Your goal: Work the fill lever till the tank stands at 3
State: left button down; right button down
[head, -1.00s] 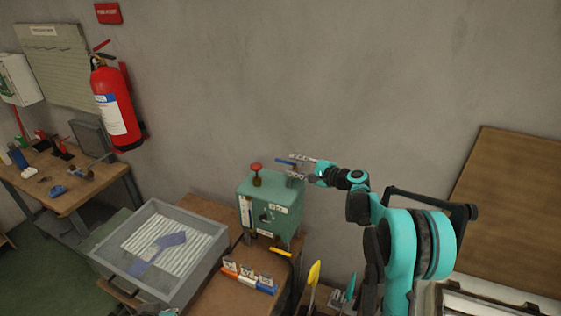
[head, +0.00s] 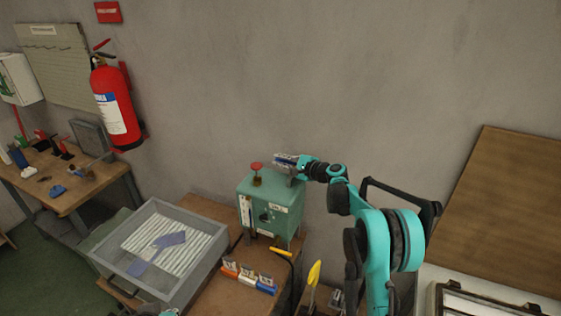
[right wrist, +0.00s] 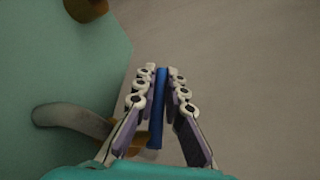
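The green tank (head: 284,197) stands on the wooden bench against the wall. On its front left is a pale upright gauge strip (head: 246,212), too small to read. A red knob (head: 257,166) on a brass stem sits on top. My right gripper (head: 285,161) is at the tank's upper back right. In the right wrist view, its two fingers (right wrist: 163,75) lie close on either side of the blue lever grip (right wrist: 159,110), closed around it. A brass part (right wrist: 132,139) shows below the lever, partly hidden by a finger.
A grey tray (head: 210,235) with a striped liner and blue cloth pieces stands left of the tank. Several labelled coloured markers (head: 248,278) lie in front. A yellow handle (head: 281,252) is below the tank, and a yellow-bladed tool (head: 314,272) stands to the right.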

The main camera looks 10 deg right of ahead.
jog(key=shift+s+a+n+g+y, duration=0.1)
jog(key=shift+s+n+g+y, duration=0.2)
jog(key=shift+n+g+y, duration=0.45)
jog(key=shift+s+a+n+g+y, duration=0.2)
jog(key=shift+s+n+g+y, duration=0.2)
jog(key=shift+n+g+y, duration=0.4)
jog(key=c, duration=1.6)
grip_release()
jog(key=v, duration=1.2)
